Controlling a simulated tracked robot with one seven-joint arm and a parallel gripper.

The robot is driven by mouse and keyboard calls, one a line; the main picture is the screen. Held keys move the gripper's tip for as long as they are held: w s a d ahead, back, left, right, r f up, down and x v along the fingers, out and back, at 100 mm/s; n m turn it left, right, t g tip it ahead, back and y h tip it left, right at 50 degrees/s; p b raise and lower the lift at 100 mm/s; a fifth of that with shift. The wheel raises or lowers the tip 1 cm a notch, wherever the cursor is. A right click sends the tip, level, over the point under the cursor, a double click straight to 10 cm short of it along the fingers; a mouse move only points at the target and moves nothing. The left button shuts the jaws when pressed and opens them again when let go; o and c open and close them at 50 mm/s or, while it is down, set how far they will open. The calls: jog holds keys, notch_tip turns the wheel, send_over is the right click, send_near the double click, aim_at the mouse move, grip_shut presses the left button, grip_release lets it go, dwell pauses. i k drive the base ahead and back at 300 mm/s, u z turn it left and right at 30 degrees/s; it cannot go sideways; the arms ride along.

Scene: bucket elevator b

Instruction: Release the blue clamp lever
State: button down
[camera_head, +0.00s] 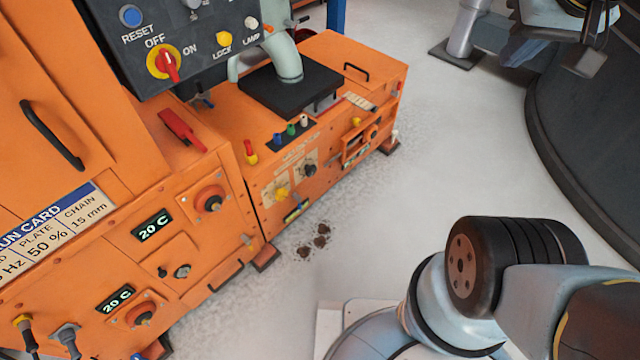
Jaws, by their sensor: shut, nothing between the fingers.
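A small dark blue lever-like piece (206,102) sticks out just below the right part of the dark control panel (205,60), above the orange machine's top. It is small and partly in shadow, so I cannot tell how it is set or whether it is the clamp lever. My arm shows at the lower right, well apart from the machine.
The orange machine (130,180) fills the left, with a red lever (182,130), knobs and displays. A pale pipe (286,62) enters a black plate. Dark clumps (320,236) lie on the otherwise open grey floor. A dark round vessel (590,130) stands right.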

aim_at(295, 195)
jog(key=z, duration=0.4)
jog(key=k, duration=1.65)
jog(key=u, duration=0.95)
jog(key=i, duration=1.1)
jog(key=z, duration=0.1)
